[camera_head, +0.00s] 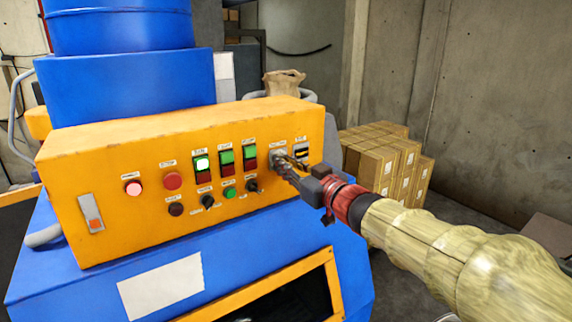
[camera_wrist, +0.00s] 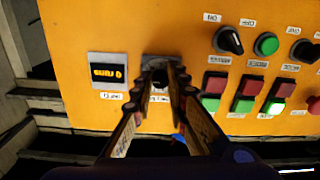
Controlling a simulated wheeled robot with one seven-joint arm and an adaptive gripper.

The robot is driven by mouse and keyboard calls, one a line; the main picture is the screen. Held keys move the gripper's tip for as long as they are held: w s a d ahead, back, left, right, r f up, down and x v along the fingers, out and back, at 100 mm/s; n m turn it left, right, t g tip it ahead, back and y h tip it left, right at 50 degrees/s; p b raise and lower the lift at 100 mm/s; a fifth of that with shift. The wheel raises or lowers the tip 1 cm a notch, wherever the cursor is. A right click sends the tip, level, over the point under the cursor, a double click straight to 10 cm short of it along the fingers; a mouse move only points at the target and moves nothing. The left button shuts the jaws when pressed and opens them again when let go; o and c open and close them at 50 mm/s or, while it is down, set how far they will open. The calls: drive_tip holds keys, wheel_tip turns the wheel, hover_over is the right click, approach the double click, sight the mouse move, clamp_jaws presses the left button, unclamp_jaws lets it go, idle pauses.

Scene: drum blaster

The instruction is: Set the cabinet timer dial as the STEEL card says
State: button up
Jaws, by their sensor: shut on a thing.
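The orange cabinet (camera_head: 120,165) has a control panel on its front. My gripper (camera_head: 290,166) reaches in from the right to the timer dial (camera_head: 278,153) near the panel's right end. In the wrist view, which looks upside down, my gripper (camera_wrist: 160,82) has its two fingers on either side of the dial's dark knob and is shut on it. The fingers hide most of the knob, so its pointer and scale cannot be read. A small display (camera_wrist: 109,72) with amber characters is beside the dial. No card with a legible STEEL label shows.
Several buttons and switches are on the panel, including a lit green one (camera_head: 202,164) and a black selector (camera_head: 252,185) close to my gripper. A blank-looking white sheet (camera_head: 160,287) is on the blue machine's front. Cardboard boxes (camera_head: 378,160) are stacked behind at the right.

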drive_tip(key=shift+n+b, duration=0.35)
drive_tip(key=shift+n, duration=0.05)
clamp_jaws()
drive_tip(key=n+b, duration=1.2)
drive_tip(key=n, duration=0.8)
drive_tip(key=shift+f, duration=0.1)
idle(0.4)
drive_tip(key=o, duration=0.9)
unclamp_jaws()
drive_tip(key=shift+s, duration=0.1)
